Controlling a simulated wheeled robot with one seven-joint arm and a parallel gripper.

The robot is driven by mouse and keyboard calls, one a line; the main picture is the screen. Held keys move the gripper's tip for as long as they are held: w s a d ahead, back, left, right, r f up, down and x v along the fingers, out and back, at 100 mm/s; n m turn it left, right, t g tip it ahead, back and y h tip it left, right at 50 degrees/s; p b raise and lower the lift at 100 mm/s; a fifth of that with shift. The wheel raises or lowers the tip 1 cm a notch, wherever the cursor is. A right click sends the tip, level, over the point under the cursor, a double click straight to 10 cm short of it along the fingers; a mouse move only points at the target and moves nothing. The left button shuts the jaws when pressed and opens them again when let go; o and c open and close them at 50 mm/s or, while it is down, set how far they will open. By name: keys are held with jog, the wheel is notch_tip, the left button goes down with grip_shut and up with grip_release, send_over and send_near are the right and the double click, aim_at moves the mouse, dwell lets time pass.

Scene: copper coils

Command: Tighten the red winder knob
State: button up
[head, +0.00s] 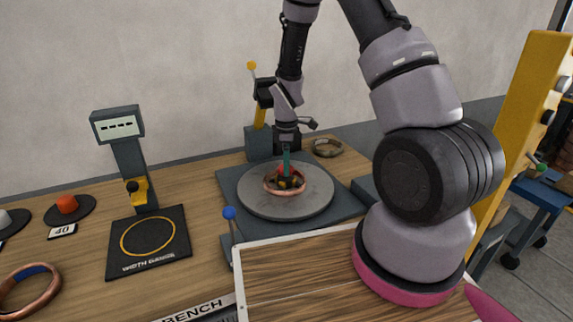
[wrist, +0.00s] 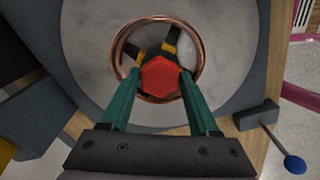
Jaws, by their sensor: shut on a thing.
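The red winder knob (wrist: 160,78) is six-sided in the wrist view and sits at the centre of a copper coil (wrist: 119,54). In the head view the coil (head: 268,188) lies on the round grey turntable (head: 255,203). My gripper (wrist: 160,75) points down from above, with its green fingers on either side of the knob, shut on it. In the head view my gripper (head: 286,163) hides much of the knob. Black and yellow pieces show beside the knob inside the coil.
A blue-ball lever (head: 229,213) stands at the turntable base's front left corner. A yellow-ball lever (head: 252,66) rises behind. Another copper coil (head: 40,300) lies front left.

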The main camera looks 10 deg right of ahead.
jog(key=m, duration=0.4)
jog(key=shift+m, duration=0.4)
jog(key=m, duration=0.5)
jog(key=shift+a, duration=0.1)
jog(key=m, duration=0.9)
jog(key=shift+a+m, duration=0.1)
jog(key=shift+m, duration=0.2)
jog(key=m, duration=0.7)
jog(key=shift+a, duration=0.1)
jog(key=m, duration=0.6)
jog(key=shift+w, duration=0.1)
jog(key=shift+m, duration=0.3)
